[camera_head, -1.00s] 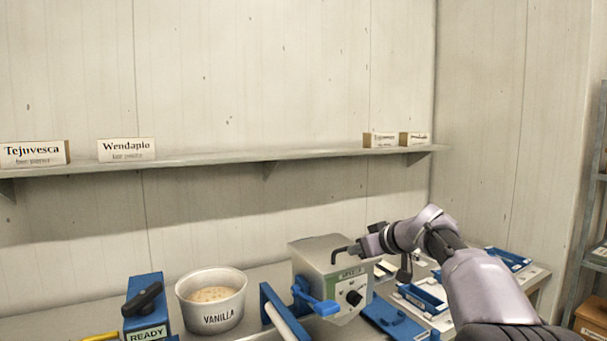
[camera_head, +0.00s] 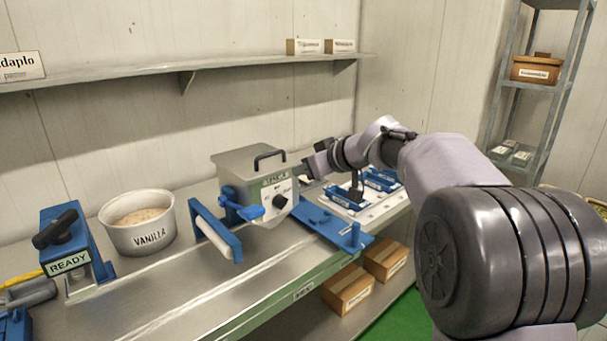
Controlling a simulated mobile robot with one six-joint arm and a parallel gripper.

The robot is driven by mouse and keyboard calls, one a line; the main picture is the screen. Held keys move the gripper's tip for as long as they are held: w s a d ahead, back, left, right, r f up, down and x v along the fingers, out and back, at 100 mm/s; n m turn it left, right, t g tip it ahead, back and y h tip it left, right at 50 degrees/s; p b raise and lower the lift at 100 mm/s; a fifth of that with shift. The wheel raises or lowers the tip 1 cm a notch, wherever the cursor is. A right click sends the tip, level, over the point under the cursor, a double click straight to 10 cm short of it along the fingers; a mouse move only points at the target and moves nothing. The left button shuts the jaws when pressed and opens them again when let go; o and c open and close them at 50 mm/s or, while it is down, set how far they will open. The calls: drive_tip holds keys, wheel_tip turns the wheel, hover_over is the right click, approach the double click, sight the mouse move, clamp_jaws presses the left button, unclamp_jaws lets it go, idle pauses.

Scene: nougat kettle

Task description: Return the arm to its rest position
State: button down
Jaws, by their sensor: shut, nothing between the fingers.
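My arm reaches in from the right over the bench, and its elbow fills the lower right of the view. My gripper (camera_head: 318,160) is at the far end of the arm, just right of the steel kettle (camera_head: 248,175) with its black handle and dial. It is shut with nothing in it. The fingertips are small and partly dark against the wall. I cannot tell how far they are from the kettle.
A white VANILLA tub (camera_head: 138,225), a blue READY clamp (camera_head: 68,250) and a blue-framed roller (camera_head: 216,232) stand left. Boxes (camera_head: 348,290) sit below the bench. A shelf rack (camera_head: 530,100) stands right.

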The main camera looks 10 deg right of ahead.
drive_tip(key=s+a+f+m+g+h, duration=0.1)
drive_tip(key=s+f+m, duration=0.15)
drive_tip(key=s, duration=0.85)
drive_tip(key=s+f+m+g+h, duration=0.1)
drive_tip(key=s+m, duration=0.2)
drive_tip(key=s, duration=0.7)
drive_tip(key=s+a+f+m+g+h, duration=0.1)
drive_tip(key=s+m, duration=0.1)
drive_tip(key=s, duration=0.9)
drive_tip(key=s+d+f+m+g+h, duration=0.1)
drive_tip(key=s+d+f+m, duration=0.2)
drive_tip(key=s+f, duration=0.4)
drive_tip(key=s+m, duration=0.1)
drive_tip(key=s, duration=0.2)
drive_tip(key=shift+s+f+h, duration=0.35)
drive_tip(key=shift+f+h, duration=0.05)
